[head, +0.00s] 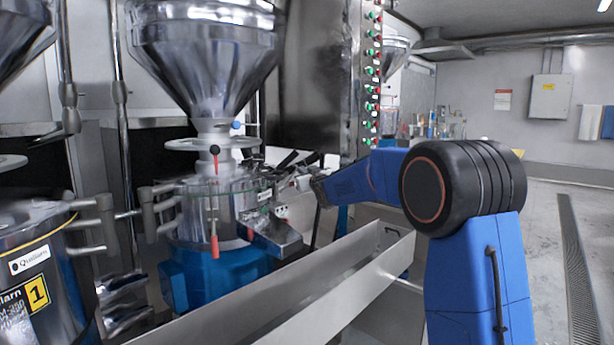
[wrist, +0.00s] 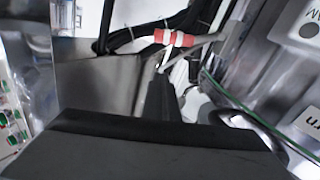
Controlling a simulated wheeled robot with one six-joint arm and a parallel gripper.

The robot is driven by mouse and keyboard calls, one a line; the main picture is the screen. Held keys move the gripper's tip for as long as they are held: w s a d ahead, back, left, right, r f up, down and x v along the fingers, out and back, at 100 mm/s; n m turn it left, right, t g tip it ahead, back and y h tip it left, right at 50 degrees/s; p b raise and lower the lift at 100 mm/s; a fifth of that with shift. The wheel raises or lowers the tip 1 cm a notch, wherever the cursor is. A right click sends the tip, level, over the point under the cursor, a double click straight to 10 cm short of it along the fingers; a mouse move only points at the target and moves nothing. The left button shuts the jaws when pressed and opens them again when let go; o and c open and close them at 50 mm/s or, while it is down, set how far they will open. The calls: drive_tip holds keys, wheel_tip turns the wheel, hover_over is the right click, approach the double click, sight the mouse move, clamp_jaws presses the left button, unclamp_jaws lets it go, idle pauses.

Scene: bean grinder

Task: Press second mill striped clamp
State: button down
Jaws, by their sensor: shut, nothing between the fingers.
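The mill in the middle of the head view (head: 205,205) has a steel body, a blue base and a large shiny hopper (head: 205,50) above it. In the wrist view a red piece with a white band (wrist: 174,38), which looks like the striped clamp, sits on a grey rod beyond my gripper (wrist: 163,95). The dark fingers are shut and empty, pointing toward it with a gap that I cannot judge. I cannot clearly pick out the clamp there.
A steel trough (head: 330,285) runs below in front. A mill labelled 1 (head: 35,285) is at the left. A panel of red and green buttons (head: 372,80) rises behind. Open floor (head: 540,260) lies at the right.

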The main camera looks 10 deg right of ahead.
drive_tip(key=shift+w+d+f, duration=0.1)
drive_tip(key=shift+w+f, duration=0.6)
drive_tip(key=shift+f, duration=0.25)
drive_tip(key=shift+w+f, duration=0.7)
drive_tip(key=shift+f, duration=0.2)
drive_tip(key=shift+f, duration=0.1)
wheel_tip(320, 180, down, 13)
drive_tip(key=a+m, duration=0.2)
drive_tip(key=m, duration=1.3)
drive_tip(key=shift+s+a+m+h, duration=0.2)
drive_tip(key=shift+a+m+h, duration=0.1)
drive_tip(key=shift+a, duration=0.05)
